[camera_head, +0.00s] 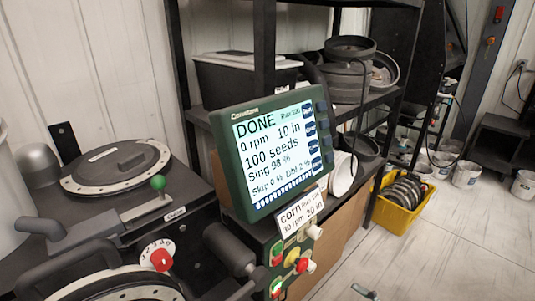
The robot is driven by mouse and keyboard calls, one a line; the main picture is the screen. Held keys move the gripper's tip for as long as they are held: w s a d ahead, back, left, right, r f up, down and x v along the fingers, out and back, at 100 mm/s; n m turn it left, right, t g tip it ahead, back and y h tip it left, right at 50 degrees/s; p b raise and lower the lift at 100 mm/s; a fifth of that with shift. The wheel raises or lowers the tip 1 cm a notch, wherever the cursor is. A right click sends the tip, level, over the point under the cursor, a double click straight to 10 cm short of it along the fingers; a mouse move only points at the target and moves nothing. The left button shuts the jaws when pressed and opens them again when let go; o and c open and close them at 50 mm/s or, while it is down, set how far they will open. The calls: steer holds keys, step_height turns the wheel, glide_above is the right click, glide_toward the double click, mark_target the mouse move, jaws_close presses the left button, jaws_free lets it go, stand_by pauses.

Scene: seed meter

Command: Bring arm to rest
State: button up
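My gripper is not clearly visible in the head view. A small dark piece with a greenish part (365,291) pokes up at the bottom edge, too little of it to tell what it is. The seed meter stand's green-framed monitor (272,150) reads DONE, 0 rpm, 10 in, 100 seeds, Sing 98 %. Below it a card (300,214) reads corn, 30 rpm, 20 in. A panel with red, green, yellow and white knobs (295,258) sits under the card. A round seed plate (115,166) lies on the dark bench at left.
A lever with a green ball (158,183) and a red dial knob (161,259) stand out from the bench. A black shelf (262,60) holds a bin and round parts. A yellow crate (395,216) and several buckets stand on the floor. Floor at lower right is clear.

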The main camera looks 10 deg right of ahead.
steer(key=s+a+f+n+g+h, duration=0.1)
steer(key=s+a+f+n+h, duration=0.2)
steer(key=s+f, duration=0.4)
steer(key=s+a+f+g+h, duration=0.1)
steer(key=s+a+f+h, duration=0.2)
steer(key=s+f+h, duration=0.3)
steer(key=s+r+n, duration=0.3)
steer(key=s+n, duration=0.2)
steer(key=s, duration=0.1)
steer(key=s+r+n+t, duration=0.1)
steer(key=s+r+n, duration=0.2)
steer(key=s+n, duration=0.2)
steer(key=s+a+r+n+t+h, duration=0.1)
steer(key=s+r+n, duration=0.3)
steer(key=s, duration=0.5)
steer(key=shift+n, duration=0.9)
